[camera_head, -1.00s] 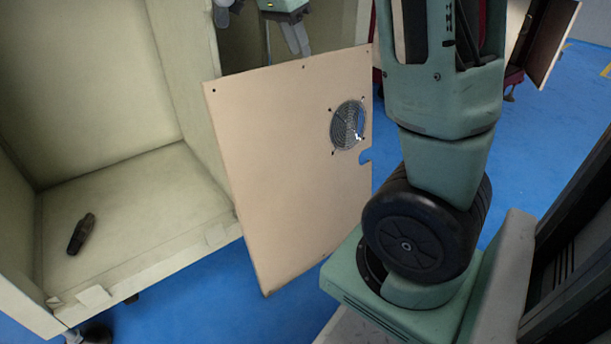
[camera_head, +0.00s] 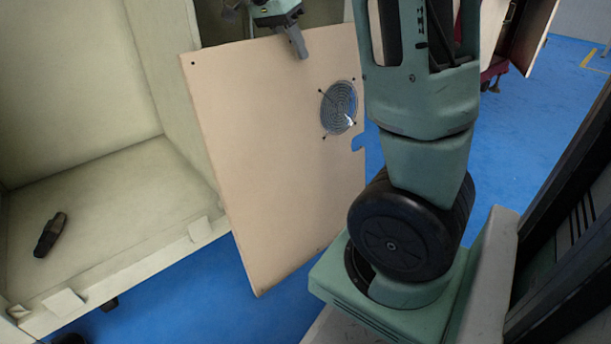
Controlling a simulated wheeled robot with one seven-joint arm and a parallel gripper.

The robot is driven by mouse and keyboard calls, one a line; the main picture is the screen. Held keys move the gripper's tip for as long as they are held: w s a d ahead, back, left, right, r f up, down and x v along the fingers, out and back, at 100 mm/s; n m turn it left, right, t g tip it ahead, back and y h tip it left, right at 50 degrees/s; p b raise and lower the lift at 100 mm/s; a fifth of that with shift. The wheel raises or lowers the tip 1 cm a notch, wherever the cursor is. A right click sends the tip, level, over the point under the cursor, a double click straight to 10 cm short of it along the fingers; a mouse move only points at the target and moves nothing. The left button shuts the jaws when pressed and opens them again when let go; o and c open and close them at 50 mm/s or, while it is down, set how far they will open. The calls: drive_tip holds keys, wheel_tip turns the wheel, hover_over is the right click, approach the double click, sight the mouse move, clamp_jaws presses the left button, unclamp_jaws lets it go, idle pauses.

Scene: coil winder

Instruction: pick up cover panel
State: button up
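The cover panel (camera_head: 255,150) is a flat beige board with a round fan grille (camera_head: 340,106), small dark holes and a notch in its right edge. It stands steeply beside the open cabinet, its lower corner over the blue floor. My gripper (camera_head: 293,40) is at the panel's top edge. One grey finger overlaps the front face just below that edge. The other finger is not clearly seen and may be behind the panel. I cannot tell whether the fingers press on the panel. My arm covers part of the panel's right side.
The open cream cabinet (camera_head: 112,265) is on the left, with a small dark object (camera_head: 50,235) on its floor. Dark machinery (camera_head: 575,215) stands at the right. Blue floor (camera_head: 520,125) shows clear beyond my arm.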

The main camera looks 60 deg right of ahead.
drive_tip(key=shift+s+d+f, duration=0.15)
drive_tip(key=shift+d+f, duration=0.1)
drive_tip(key=shift+f, duration=0.35)
drive_tip(key=shift+f, duration=0.1)
clamp_jaws()
idle(1.3)
